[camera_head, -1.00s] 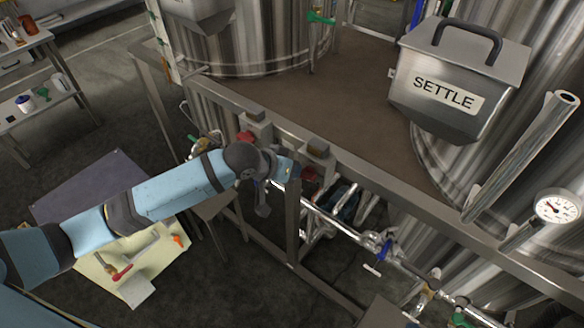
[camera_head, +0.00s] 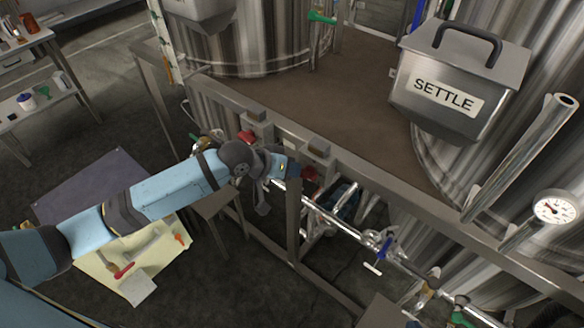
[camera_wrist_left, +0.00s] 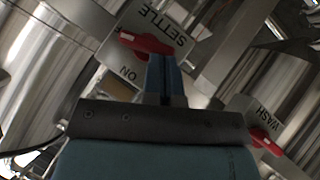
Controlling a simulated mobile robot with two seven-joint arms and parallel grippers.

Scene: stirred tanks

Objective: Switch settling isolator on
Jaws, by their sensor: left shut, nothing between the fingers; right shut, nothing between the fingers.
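The settling isolator (camera_wrist_left: 187,18) is a grey box marked SETTLE with a red rotary handle (camera_wrist_left: 146,43), seen upside down in the left wrist view. An ON mark shows near the handle. In the head view the isolator (camera_head: 318,148) sits on the frame rail, its face largely turned away. My left gripper (camera_wrist_left: 164,62) is shut and empty, with its blue fingertips right at the red handle; I cannot tell whether they touch it. In the head view my left gripper (camera_head: 291,168) is close beside the isolator. My right gripper is not in view.
A second isolator marked WASH (camera_wrist_left: 262,113), with a red handle, is nearby. A steel rail (camera_head: 380,175) runs along the platform edge. A steel box marked SETTLE (camera_head: 450,95) stands by the right tank. Pipes with a blue-handled valve (camera_head: 384,247) run below.

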